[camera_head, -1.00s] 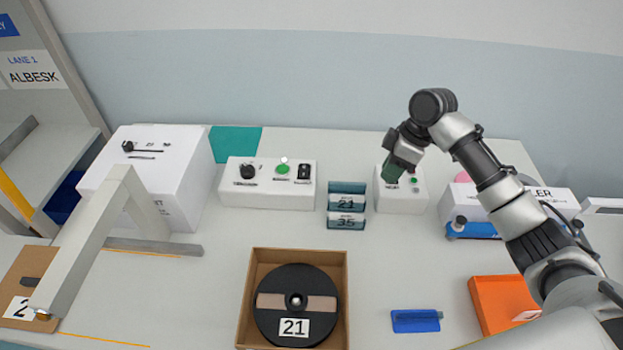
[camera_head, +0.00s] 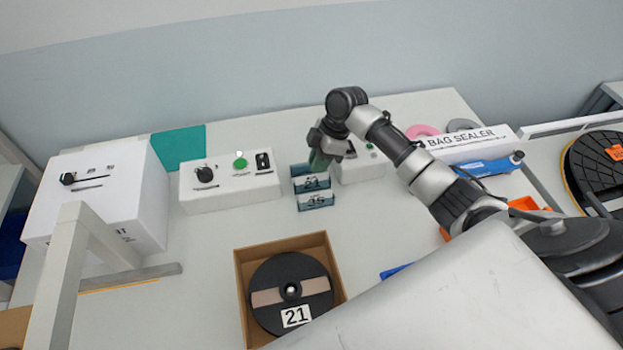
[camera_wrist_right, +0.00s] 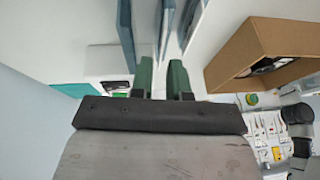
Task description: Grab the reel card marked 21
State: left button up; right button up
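The reel card marked 21 (camera_head: 316,183) stands upright in a short row of blue-grey cards on the table, just behind the card marked 35 (camera_head: 316,201). My right gripper (camera_head: 320,160) is just above and behind card 21, near the top of the row, and hides part of it. In the right wrist view its two green fingers (camera_wrist_right: 160,80) are apart with a gap between them. Thin card edges (camera_wrist_right: 166,25) show ahead of the fingers; I cannot tell which card is which there. My left gripper is not in view.
A white control box (camera_head: 228,182) stands left of the cards and a smaller white box (camera_head: 362,168) right of them. A cardboard box (camera_head: 243,310) with a black reel (camera_head: 270,275) labelled 21 is in front. The bag sealer (camera_head: 470,145) is at the right.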

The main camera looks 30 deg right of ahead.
aim_at(314, 179)
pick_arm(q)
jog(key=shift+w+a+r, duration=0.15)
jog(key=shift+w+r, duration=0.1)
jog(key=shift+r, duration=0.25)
pick_arm(e)
jog(key=shift+x, duration=1.55)
jog(key=shift+c, duration=0.5)
jog(key=shift+s, duration=0.1)
grip_shut()
